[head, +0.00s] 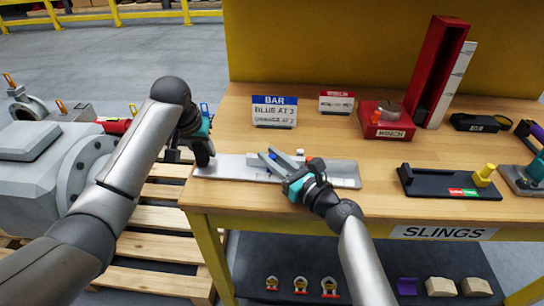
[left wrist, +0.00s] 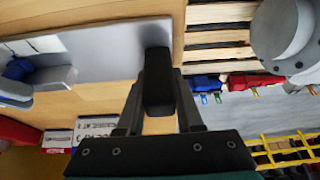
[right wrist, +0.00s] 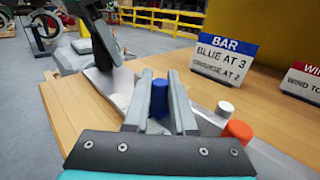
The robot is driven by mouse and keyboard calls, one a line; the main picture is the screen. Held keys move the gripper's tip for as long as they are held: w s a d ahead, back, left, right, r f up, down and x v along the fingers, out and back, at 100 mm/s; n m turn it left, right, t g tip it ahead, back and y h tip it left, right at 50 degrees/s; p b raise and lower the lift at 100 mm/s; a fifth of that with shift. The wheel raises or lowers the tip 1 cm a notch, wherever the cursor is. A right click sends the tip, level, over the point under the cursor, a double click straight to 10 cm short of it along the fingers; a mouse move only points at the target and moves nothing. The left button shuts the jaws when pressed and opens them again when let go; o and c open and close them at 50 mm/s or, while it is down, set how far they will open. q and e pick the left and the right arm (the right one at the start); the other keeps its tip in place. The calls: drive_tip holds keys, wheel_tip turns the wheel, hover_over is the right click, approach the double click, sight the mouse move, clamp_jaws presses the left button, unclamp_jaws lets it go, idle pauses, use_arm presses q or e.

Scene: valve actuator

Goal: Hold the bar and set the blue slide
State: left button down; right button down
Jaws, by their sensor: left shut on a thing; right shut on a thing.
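The bar (head: 232,166) is a flat light-grey plate lying along the front left of the wooden bench. My left gripper (head: 203,155) is shut on its left end, which also shows in the left wrist view (left wrist: 115,45). The blue slide (right wrist: 159,98) is a short upright knob on the bar, between the fingers of my right gripper (right wrist: 163,88), which is shut on it. In the head view my right gripper (head: 276,160) reaches over the bar from the front. A white knob (right wrist: 225,107) and an orange knob (right wrist: 238,131) stand to the right. Scale marks cannot be read.
A BAR sign (head: 274,111) behind the bar reads blue at 3; its lower line seems to read orange at 2. A red box (head: 386,119), a tall red holder (head: 440,70) and a black tray (head: 449,183) stand to the right. Bench between is clear.

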drive_tip(key=shift+s+a, duration=0.1)
drive_tip(key=shift+d, duration=1.4)
drive_tip(key=c, duration=0.7)
unclamp_jaws()
drive_tip(key=shift+c, duration=0.2)
